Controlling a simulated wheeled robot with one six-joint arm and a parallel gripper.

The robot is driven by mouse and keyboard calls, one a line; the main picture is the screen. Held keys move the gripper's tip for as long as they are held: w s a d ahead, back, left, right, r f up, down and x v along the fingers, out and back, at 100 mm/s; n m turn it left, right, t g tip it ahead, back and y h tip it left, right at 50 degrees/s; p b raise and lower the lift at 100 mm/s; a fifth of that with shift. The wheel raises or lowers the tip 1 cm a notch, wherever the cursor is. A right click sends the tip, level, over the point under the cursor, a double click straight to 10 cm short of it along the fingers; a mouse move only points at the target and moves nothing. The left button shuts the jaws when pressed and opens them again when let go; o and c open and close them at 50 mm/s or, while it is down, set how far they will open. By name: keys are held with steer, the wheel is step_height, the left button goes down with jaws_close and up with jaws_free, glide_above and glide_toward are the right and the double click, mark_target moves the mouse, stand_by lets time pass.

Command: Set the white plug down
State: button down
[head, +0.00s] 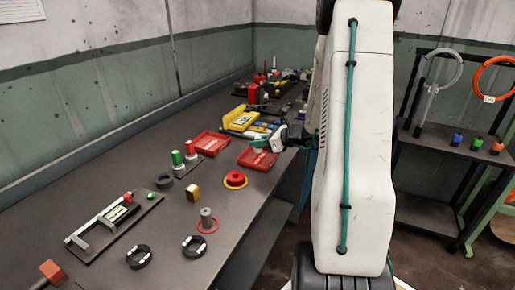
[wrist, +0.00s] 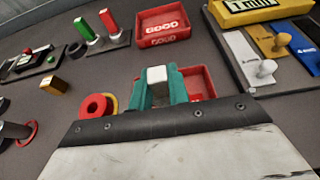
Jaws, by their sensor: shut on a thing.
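The white plug (wrist: 157,74) is between the teal fingers of my gripper (wrist: 160,88) in the wrist view. My gripper is shut on it. Only the plug's pale top end shows; its lower part is hidden by the fingers. In the head view my gripper (head: 260,144) is over the nearer red tray (head: 258,160), and the plug cannot be made out there. In the wrist view this tray (wrist: 203,84) shows partly behind and right of the fingers. I cannot tell whether the plug touches anything below.
A second red tray (head: 211,144) lies farther left. A red round piece (head: 235,178) sits on a yellow ring near the bench edge. A brass block (head: 193,193), a grey cylinder (head: 207,217) on a red ring, and black coils (head: 138,257) lie nearer. Bare bench lies between them.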

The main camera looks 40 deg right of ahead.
mark_target(259, 148)
steer(key=f, duration=0.3)
steer(key=shift+w+d+f, duration=0.2)
steer(key=shift+w, duration=0.1)
steer(key=shift+d+f, duration=0.1)
steer(key=shift+d, duration=0.05)
steer(key=shift+f, duration=0.1)
steer(key=c, duration=1.3)
jaws_free()
steer(key=shift+c, duration=0.2)
